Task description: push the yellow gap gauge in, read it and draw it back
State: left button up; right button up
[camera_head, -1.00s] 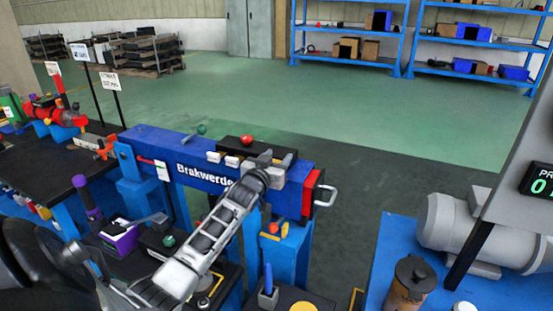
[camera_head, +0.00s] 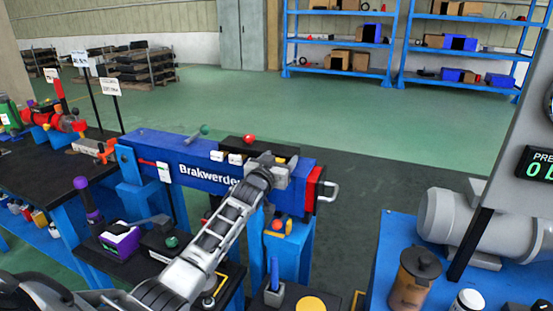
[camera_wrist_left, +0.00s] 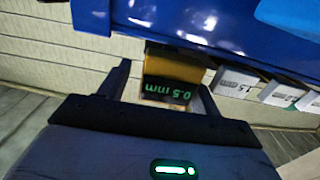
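The yellow gap gauge (camera_wrist_left: 172,72) shows in the left wrist view against the blue beam, with a dark face that reads 0.5 mm in green, upside down. My left gripper (camera_wrist_left: 168,78) has one finger on each side of it. A gap shows between the left-hand finger and the gauge; the right-hand finger is close to it, and contact cannot be told. In the head view my left gripper (camera_head: 274,168) is at the right part of the blue Brakwerder beam (camera_head: 165,158), where the gauge is not made out. My right gripper is not in view.
White labelled blocks (camera_wrist_left: 236,82) sit along the beam beside the gauge. A red end piece with a handle (camera_head: 328,191) is right of the gripper. A grey motor (camera_head: 450,222) stands further right.

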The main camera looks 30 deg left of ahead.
pick_arm(q)
jog(key=shift+s+a+r, duration=0.1)
jog(key=shift+a+r, duration=0.25)
jog(key=shift+a, duration=0.05)
jog(key=v, duration=1.6)
jog(key=shift+d+f, duration=0.2)
jog(key=shift+f, duration=0.2)
jog(key=s+d+f+m+g+h, duration=0.2)
jog(key=s+d+f, duration=0.5)
jog(key=d+f, duration=0.1)
jog(key=s+d+f+m+g+h, duration=0.2)
jog(key=s+d+f+g+h, duration=0.1)
jog(key=s+d+f, duration=0.4)
notch_tip(320, 180, down, 4)
jog(key=d, duration=0.2)
jog(key=shift+d, duration=0.35)
jog(key=s+d+f, duration=0.1)
jog(key=s+d, duration=0.1)
jog(key=s+d+f+g+h, duration=0.1)
jog(key=s+d, duration=0.1)
jog(key=s+d+f+m+g, duration=0.1)
jog(key=s+d, duration=0.1)
jog(key=s, duration=0.1)
jog(key=shift+f+h, duration=0.25)
jog(key=shift+h, duration=0.15)
jog(key=shift+c, duration=0.4)
